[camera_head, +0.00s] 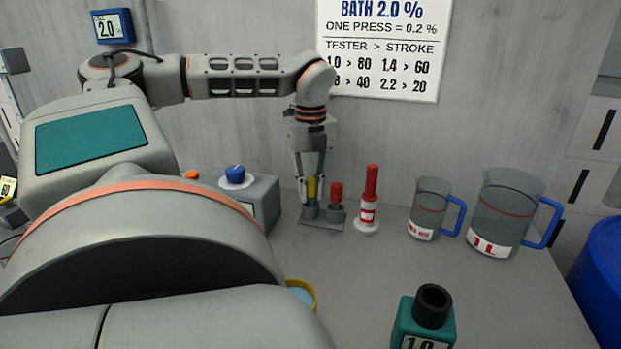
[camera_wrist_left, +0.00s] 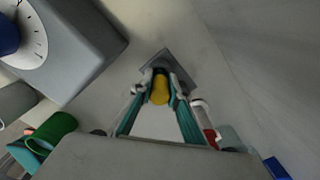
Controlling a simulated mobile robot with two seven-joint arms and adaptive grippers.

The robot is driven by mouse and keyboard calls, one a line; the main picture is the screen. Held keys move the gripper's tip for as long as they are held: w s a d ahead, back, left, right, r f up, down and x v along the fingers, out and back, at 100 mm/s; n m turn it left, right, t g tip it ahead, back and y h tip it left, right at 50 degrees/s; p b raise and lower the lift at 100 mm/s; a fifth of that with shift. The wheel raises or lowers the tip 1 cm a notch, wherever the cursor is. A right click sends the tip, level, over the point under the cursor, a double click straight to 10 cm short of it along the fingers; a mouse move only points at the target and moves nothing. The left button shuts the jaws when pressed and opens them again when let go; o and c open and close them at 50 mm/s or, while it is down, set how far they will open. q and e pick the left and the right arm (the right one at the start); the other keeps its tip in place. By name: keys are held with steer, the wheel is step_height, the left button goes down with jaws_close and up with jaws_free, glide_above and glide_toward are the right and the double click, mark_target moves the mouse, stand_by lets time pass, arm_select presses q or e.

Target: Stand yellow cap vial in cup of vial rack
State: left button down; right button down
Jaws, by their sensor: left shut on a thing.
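The yellow cap vial (camera_head: 311,190) is upright between the fingers of my left gripper (camera_head: 311,192), which is shut on it. Its yellow cap also shows in the left wrist view (camera_wrist_left: 160,91). The vial is over or in the left cup of the vial rack (camera_head: 322,225); the fingers hide its lower part, so I cannot tell how deep it sits. The grey rack plate also shows in the left wrist view (camera_wrist_left: 183,57). A red cap vial (camera_head: 336,191) stands in the rack's right cup. My right gripper is not in view.
A red and white plunger-like tool (camera_head: 369,200) stands right of the rack. Two jugs, a small one (camera_head: 428,210) and a 1 L one (camera_head: 500,215), are further right. A grey box with a blue knob (camera_head: 262,200) is left. A teal bottle (camera_head: 424,325) stands in front.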

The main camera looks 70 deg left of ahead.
arm_select(q)
steer(key=shift+f, duration=0.1)
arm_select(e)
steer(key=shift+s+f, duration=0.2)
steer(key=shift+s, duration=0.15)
arm_select(q)
steer(key=c, duration=1.8)
jaws_free()
steer(key=shift+c, duration=0.2)
